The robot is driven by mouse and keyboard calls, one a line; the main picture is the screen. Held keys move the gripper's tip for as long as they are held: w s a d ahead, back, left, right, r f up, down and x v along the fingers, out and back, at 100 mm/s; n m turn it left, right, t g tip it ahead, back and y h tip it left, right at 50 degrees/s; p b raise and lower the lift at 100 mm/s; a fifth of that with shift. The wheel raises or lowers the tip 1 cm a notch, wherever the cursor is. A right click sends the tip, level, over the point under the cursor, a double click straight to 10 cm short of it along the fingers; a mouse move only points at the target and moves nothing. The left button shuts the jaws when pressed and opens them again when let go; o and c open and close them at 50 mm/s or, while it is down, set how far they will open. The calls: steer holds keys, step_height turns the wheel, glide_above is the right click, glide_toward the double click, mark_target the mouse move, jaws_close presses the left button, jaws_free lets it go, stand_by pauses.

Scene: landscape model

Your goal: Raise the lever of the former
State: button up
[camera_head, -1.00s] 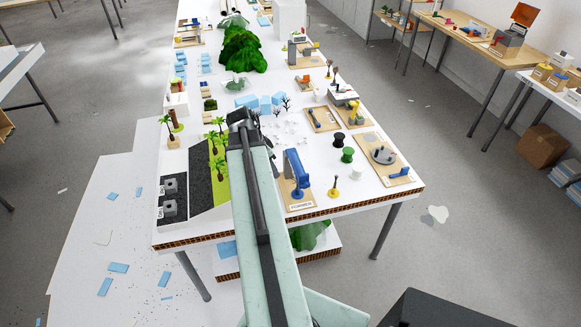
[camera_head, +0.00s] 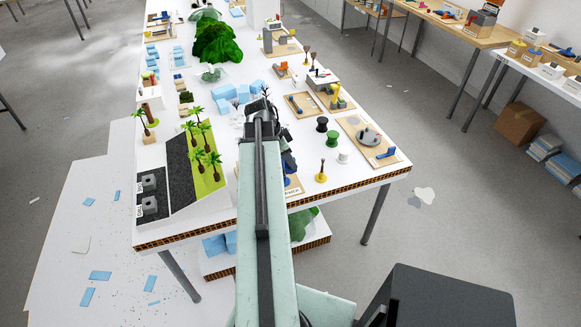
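The former is a blue device on a light wooden base (camera_head: 293,187) near the front edge of the long white table. My arm covers most of it. Only a piece of its blue body (camera_head: 290,164) and the right part of its labelled base show to the right of the arm. Its lever cannot be made out. My arm reaches forward over the table, and my gripper (camera_head: 262,112) is at its far end, beyond the former in the picture. The fingers are too small and dark to tell if they are open or shut.
Black, green and white spools (camera_head: 332,138) and a yellow stand (camera_head: 321,173) are right of the former. A wooden board with a grey disc (camera_head: 369,137) is further right. Palm trees on a green strip (camera_head: 207,165) are at left. Floor right of the table is mostly clear.

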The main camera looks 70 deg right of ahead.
steer(key=shift+s, duration=0.1)
jaws_close()
stand_by(1.4)
